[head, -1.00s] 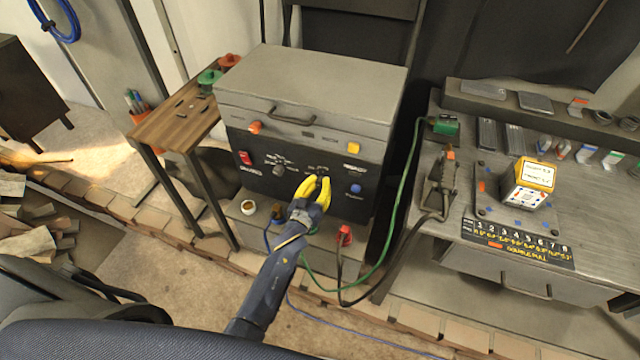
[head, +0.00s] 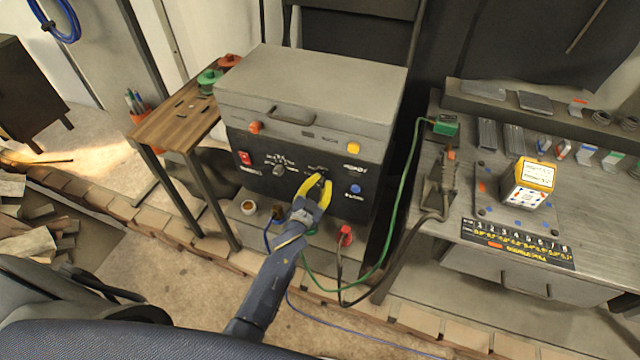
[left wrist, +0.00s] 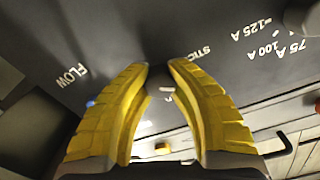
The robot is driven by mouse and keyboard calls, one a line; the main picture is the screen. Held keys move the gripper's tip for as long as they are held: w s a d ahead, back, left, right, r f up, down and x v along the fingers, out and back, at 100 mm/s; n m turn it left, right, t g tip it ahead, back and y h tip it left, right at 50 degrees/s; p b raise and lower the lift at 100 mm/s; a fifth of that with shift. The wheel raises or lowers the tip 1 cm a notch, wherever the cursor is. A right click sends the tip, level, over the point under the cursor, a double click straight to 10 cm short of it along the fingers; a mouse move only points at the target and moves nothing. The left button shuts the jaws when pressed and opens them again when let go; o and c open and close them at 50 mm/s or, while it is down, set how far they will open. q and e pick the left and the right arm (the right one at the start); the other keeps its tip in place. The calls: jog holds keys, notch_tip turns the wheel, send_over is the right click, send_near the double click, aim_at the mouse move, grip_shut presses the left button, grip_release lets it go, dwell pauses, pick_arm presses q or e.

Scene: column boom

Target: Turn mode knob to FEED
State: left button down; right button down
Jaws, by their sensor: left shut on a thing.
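The welder box's dark front panel (head: 250,152) faces me in the head view. My left gripper (head: 318,178) has its yellow fingers at the panel, right of the middle. In the left wrist view the gripper (left wrist: 157,68) is shut on the mode knob (left wrist: 158,86), a dark knob with a small white mark, one finger on each side. The fingers hide much of the knob. The word FLOW and a partly covered STICK label show beside the fingers; I see no readable FEED label. My right gripper is not in view.
A second knob (head: 279,170) with a dial scale and a red switch (head: 245,158) are left of the gripper. A blue button (head: 355,188) is close on its right. Green and dark cables run below the panel to the workbench (head: 400,220) at right.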

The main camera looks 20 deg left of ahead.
pick_arm(q)
jog(key=m, duration=0.5)
jog(key=shift+f, duration=0.1)
jog(key=m, duration=0.5)
jog(key=shift+m, duration=0.4)
jog(key=shift+a+m, duration=0.1)
jog(key=shift+m, duration=0.2)
jog(key=c, duration=1.1)
grip_release()
jog(key=shift+o, duration=0.2)
jog(key=shift+s, duration=0.15)
jog(key=s, duration=1.1)
jog(key=shift+s+a+r, duration=0.25)
jog(key=shift+s, duration=0.15)
